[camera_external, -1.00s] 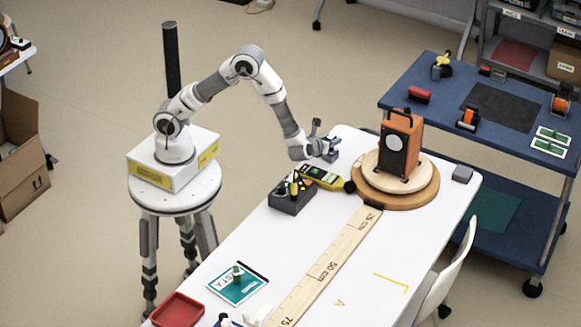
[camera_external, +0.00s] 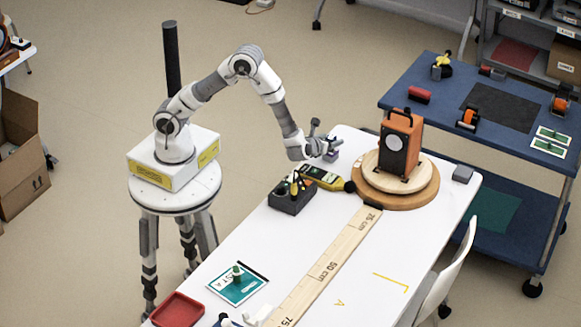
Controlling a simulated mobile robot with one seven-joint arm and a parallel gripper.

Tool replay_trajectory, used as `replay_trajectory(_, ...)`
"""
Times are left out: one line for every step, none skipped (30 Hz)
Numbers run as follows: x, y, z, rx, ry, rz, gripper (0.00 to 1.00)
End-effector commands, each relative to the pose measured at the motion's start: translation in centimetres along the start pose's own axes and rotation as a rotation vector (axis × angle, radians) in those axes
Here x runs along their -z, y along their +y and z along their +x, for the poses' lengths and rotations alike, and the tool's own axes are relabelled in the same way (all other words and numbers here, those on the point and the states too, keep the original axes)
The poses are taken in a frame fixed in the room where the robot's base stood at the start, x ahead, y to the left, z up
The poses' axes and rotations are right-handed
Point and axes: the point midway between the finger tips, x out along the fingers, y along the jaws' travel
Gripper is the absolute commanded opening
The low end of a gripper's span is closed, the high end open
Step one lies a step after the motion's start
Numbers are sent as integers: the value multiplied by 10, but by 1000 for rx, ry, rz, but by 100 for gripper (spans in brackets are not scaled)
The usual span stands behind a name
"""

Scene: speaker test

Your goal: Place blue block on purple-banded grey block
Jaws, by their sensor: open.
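A small purple-and-grey block (camera_external: 331,156) stands on the white table near its far left edge, just below and beside my gripper. My gripper (camera_external: 323,142) is open, with its fingers pointing right above this block. A small dark bluish patch shows at the fingers, over the block. It is too small to tell whether it is the blue block or part of the gripper, or whether it touches the block below. The gripper partly hides this spot.
A yellow-green meter (camera_external: 322,178) and a dark holder with tools (camera_external: 292,196) lie close by. An orange speaker (camera_external: 400,143) stands on a round wooden turntable (camera_external: 425,197). A grey block (camera_external: 462,174) is at the right edge. A wooden ruler (camera_external: 325,268) runs along the table.

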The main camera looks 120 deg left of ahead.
Motion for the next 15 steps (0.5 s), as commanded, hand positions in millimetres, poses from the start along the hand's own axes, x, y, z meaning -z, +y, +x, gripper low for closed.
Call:
replay_trajectory(-1, -2, -12, 7, 0, 2, 69)
replay_trajectory(-1, -2, -19, 7, 1, 2, 69)
replay_trajectory(-1, -2, -28, 8, 1, 3, 69)
replay_trajectory(-1, -2, -35, 7, 1, 2, 69)
replay_trajectory(-2, -2, -42, 8, 0, 2, 69)
replay_trajectory(-1, -1, -51, 7, 1, 2, 69)
replay_trajectory(-1, -1, -57, 7, 1, 3, 69)
replay_trajectory(-1, -1, -64, 6, 1, 2, 69)
replay_trajectory(-1, -1, -72, 6, 0, 2, 69)
replay_trajectory(-1, -1, -77, 6, 0, 2, 69)
replay_trajectory(-1, -1, -83, 6, 1, 1, 69)
replay_trajectory(-1, -1, -89, 6, 1, 2, 69)
replay_trajectory(-1, -1, -93, 5, 1, 2, 69)
replay_trajectory(0, -1, -97, 4, 1, 2, 69)
replay_trajectory(0, -1, -101, 4, 0, 2, 69)
